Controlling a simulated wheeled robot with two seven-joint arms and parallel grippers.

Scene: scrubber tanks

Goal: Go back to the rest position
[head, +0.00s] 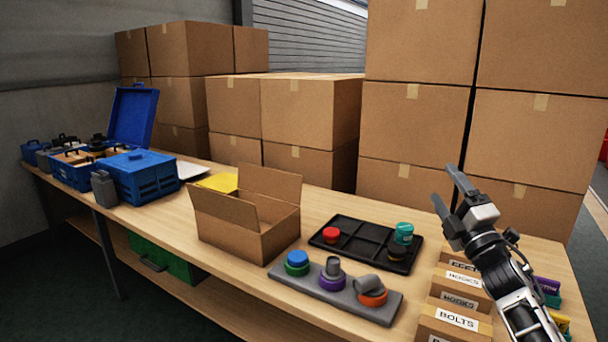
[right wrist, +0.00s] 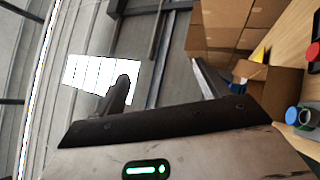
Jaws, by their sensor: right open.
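My right gripper (head: 452,188) is open and empty, raised above the right end of the workbench (head: 170,222), with its fingers pointing up and to the left. In the right wrist view its two fingers (right wrist: 160,85) are spread apart with nothing between them. Below it in the head view are a black divided tray (head: 343,249) with a red piece (head: 331,234) and a teal piece (head: 403,233), and cardboard bins with labels (head: 457,319). My left gripper is not in view.
An open cardboard box (head: 268,235) stands mid-bench. A grey holder (head: 290,287) bears several coloured tanks. Blue crates (head: 148,182) stand at the left. Stacked cartons (head: 420,120) rise behind the bench. A green bin (head: 155,258) is below. The air around the right gripper is clear.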

